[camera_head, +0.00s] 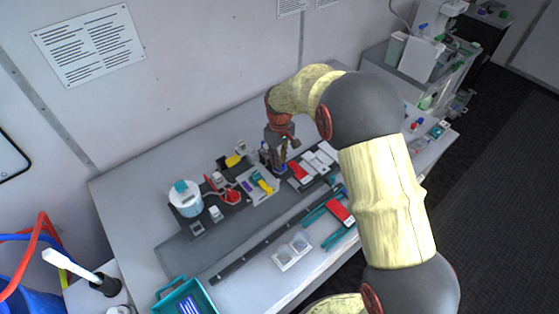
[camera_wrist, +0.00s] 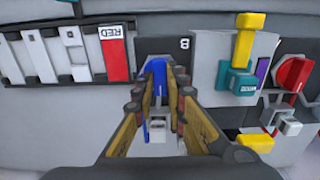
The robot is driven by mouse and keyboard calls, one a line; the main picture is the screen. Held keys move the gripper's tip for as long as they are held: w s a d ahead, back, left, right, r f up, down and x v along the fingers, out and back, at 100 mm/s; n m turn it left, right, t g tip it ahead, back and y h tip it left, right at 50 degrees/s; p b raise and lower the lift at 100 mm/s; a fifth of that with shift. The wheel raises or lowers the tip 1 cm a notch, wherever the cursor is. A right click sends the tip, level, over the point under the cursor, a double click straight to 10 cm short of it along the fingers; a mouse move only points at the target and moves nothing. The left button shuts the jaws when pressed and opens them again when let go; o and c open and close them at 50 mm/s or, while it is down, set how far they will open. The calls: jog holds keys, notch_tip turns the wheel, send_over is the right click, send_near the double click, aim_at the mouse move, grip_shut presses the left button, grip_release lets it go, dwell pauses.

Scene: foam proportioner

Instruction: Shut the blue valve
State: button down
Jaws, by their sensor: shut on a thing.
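The blue valve (camera_wrist: 156,72) shows in the wrist view as a blue handle on a dark base, beside a plate marked "B". My gripper (camera_wrist: 160,88) has its two fingers on either side of the blue handle, shut on it. In the head view my gripper (camera_head: 279,160) points down at the board in the middle of the bench. There the fingers hide most of the valve, and its handle angle cannot be told.
A red-labelled block (camera_wrist: 115,58) and white blocks are left of the valve in the wrist view. A yellow and teal handle (camera_wrist: 241,62) and a red knob (camera_wrist: 295,73) are to its right. A white jar (camera_head: 185,200) and a teal tray (camera_head: 185,298) stand further left on the bench.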

jog(key=c, duration=1.8)
grip_release()
jog(key=shift+r, duration=0.1)
notch_tip(320, 180, up, 12)
jog(key=shift+f, duration=0.1)
jog(key=shift+w, duration=0.1)
